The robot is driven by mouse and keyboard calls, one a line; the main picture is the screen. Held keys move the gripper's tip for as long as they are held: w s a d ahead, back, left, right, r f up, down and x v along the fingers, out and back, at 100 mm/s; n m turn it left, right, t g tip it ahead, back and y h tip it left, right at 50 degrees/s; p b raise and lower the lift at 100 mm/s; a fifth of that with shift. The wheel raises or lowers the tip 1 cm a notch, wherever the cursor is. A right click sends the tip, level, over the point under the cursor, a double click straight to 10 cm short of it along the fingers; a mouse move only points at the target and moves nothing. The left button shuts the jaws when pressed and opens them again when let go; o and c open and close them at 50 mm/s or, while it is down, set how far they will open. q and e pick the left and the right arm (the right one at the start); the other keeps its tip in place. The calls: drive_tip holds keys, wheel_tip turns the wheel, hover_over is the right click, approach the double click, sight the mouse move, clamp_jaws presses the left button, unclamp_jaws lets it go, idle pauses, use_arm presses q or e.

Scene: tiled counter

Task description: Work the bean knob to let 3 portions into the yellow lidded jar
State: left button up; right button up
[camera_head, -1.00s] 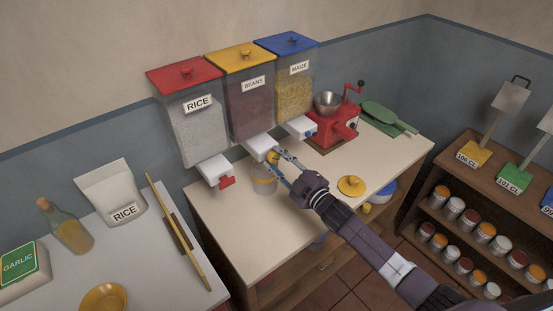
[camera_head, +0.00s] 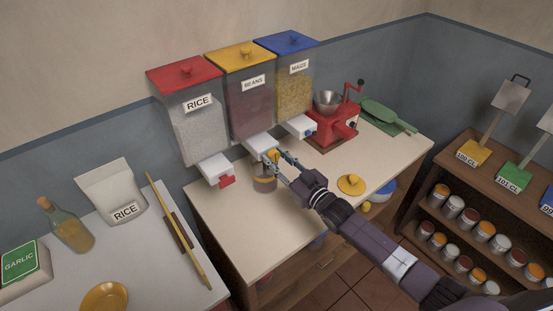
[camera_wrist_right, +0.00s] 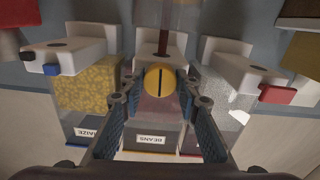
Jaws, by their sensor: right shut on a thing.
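The bean dispenser (camera_head: 250,98) hangs between the rice and maize ones, with a yellow lid and a white spout block (camera_head: 259,146). Its round yellow knob (camera_wrist_right: 159,82) has a dark line that stands upright in the wrist view. My right gripper (camera_head: 280,160) is shut on the knob, a finger on each side (camera_wrist_right: 158,92). A clear jar with a yellow band (camera_head: 264,184) stands open under the bean spout. Brown contents show in it. A brown stream (camera_wrist_right: 163,41) runs from the spout toward the jar. A yellow lid (camera_head: 351,184) lies on the counter. My left gripper is not in view.
The rice dispenser (camera_head: 193,115) and maize dispenser (camera_head: 292,85) flank the bean one closely. A red grinder (camera_head: 335,125) stands to the right. The counter (camera_head: 235,225) in front of the jar is clear. A shelf with cans stands at far right.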

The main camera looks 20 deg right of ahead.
drive_tip(key=shift+f+m, duration=0.1)
drive_tip(key=shift+m, duration=0.4)
drive_tip(key=o, duration=1.2)
drive_tip(key=shift+c, duration=0.2)
drive_tip(key=shift+s, duration=0.15)
drive_tip(key=v, duration=1.1)
drive_tip(key=shift+s+d, duration=0.15)
drive_tip(key=shift+s, duration=0.25)
